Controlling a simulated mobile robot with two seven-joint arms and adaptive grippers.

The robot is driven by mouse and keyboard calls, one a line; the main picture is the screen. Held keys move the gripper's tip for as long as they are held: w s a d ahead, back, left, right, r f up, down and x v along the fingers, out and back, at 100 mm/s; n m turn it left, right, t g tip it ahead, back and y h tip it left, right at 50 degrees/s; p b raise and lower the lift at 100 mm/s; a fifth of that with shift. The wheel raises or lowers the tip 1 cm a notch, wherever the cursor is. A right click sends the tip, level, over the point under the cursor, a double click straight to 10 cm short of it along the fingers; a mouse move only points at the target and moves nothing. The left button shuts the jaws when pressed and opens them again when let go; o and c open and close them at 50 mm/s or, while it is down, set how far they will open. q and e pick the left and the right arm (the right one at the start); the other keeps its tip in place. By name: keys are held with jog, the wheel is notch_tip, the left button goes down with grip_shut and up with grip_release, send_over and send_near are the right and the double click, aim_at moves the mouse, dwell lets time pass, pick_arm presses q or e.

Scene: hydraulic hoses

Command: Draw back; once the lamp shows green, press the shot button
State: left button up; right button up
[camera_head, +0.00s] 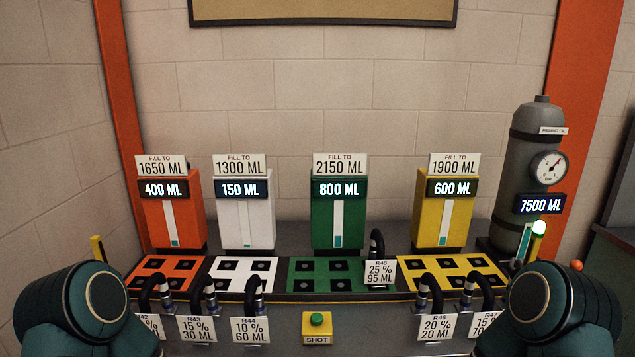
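The shot button (317,320) is a green cap on a yellow box labelled SHOT, at the front middle of the bench. Only dark teal links of my two arms show, at the lower left and lower right corners. Neither gripper is in view, and nothing of mine covers the button.
Orange (172,222), white (245,222), green (339,222) and yellow (445,222) tanks read 400, 150, 800 and 600 ML. The grey cylinder (520,160) has a gauge and reads 7500 ML. Several tagged hoses stand along the front edge, either side of the button.

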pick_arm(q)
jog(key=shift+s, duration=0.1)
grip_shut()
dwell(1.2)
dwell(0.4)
